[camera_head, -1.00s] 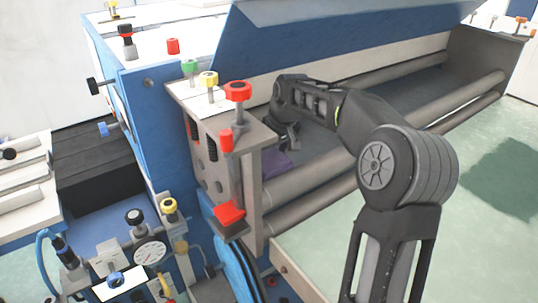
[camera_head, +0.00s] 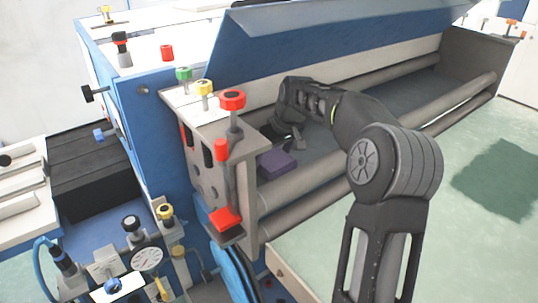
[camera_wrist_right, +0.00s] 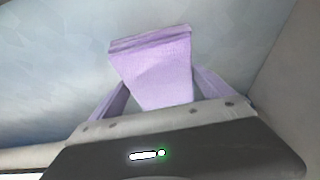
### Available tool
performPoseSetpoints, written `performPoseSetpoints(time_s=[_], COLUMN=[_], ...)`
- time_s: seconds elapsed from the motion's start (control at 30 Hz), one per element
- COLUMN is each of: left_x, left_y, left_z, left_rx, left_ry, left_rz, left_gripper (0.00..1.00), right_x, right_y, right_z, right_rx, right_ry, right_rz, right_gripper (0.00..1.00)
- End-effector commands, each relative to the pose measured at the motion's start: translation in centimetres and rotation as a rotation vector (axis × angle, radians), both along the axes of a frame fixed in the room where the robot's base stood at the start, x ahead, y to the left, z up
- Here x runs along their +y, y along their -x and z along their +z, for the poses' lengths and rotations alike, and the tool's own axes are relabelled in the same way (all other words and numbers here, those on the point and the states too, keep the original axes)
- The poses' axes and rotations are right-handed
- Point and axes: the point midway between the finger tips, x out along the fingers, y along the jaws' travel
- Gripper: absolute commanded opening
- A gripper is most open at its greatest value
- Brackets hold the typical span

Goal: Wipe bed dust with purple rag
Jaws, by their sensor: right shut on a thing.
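The purple rag (camera_head: 277,163) is a folded block at the near left end of the machine's grey bed (camera_head: 325,135), just behind the front rollers. My right gripper (camera_head: 285,145) reaches down over the bed and is shut on the rag. In the right wrist view the rag (camera_wrist_right: 155,65) sticks out past the gripper, over a pale blue-grey surface. I cannot tell dust apart on the bed. My left gripper is not in view.
A bracket with red, yellow and green knobs (camera_head: 232,100) stands close to the left of the rag. Rollers (camera_head: 320,180) run along the bed's front. A raised blue cover (camera_head: 330,45) hangs behind. The bed is clear toward the right.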

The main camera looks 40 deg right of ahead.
Motion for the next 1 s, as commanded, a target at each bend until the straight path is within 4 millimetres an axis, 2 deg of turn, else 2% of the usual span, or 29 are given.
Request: performPoseSetpoints(time_s=[0.27,0.63,1.0], left_x=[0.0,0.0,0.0], left_y=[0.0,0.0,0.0], left_z=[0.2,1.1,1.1], left_rx=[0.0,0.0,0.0], left_ry=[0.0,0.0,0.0], left_rz=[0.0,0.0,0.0], left_gripper=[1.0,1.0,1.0], right_x=[-0.4,-3.2,-3.4], right_y=[0.0,0.0,0.1], right_z=[0.0,-0.2,-0.4], right_rx=[0.0,0.0,0.002], right_ry=[0.001,0.0,-0.001], right_rz=[-0.001,0.0,0.0], right_gripper=[0.58,0.58,0.58])
